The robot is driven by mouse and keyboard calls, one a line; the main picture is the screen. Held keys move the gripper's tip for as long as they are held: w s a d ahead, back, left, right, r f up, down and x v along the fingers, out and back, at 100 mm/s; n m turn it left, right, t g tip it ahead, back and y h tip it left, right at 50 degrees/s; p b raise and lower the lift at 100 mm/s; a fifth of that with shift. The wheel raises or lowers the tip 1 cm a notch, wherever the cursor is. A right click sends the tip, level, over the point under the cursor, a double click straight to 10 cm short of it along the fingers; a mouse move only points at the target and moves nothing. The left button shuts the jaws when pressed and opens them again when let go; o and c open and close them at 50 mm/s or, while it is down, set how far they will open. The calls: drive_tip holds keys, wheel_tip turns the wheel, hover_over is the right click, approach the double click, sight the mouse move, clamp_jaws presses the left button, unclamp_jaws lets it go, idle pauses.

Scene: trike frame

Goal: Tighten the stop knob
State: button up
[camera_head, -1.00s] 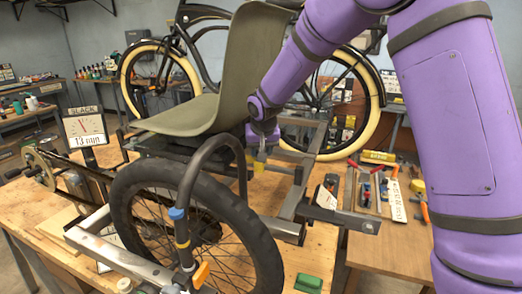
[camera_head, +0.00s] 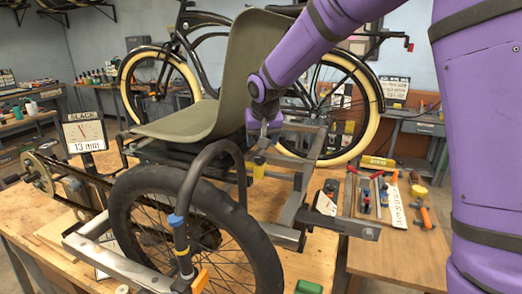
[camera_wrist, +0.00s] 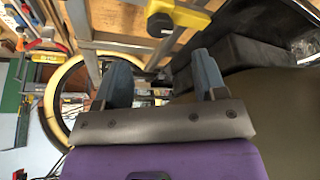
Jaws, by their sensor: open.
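The olive seat (camera_head: 215,100) stands close to the left of my gripper. Grey frame rails (camera_head: 300,190) run below and to the right. A black tyre (camera_head: 245,230) and bent tube are in front. Tools (camera_head: 367,195) lie on the bench at right.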

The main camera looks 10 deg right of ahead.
drive_tip(key=shift+v, duration=1.55)
drive_tip(key=shift+d, duration=0.1)
drive_tip(key=s+d+r, duration=0.6)
drive_tip(key=s, duration=0.3)
drive_tip(key=s+d, duration=0.4)
drive_tip(key=s, duration=1)
drive_tip(key=s+d, duration=0.4)
drive_tip(key=s, duration=1)
drive_tip(key=shift+d+r+n+t, duration=0.3)
drive_tip(key=shift+r, duration=0.15)
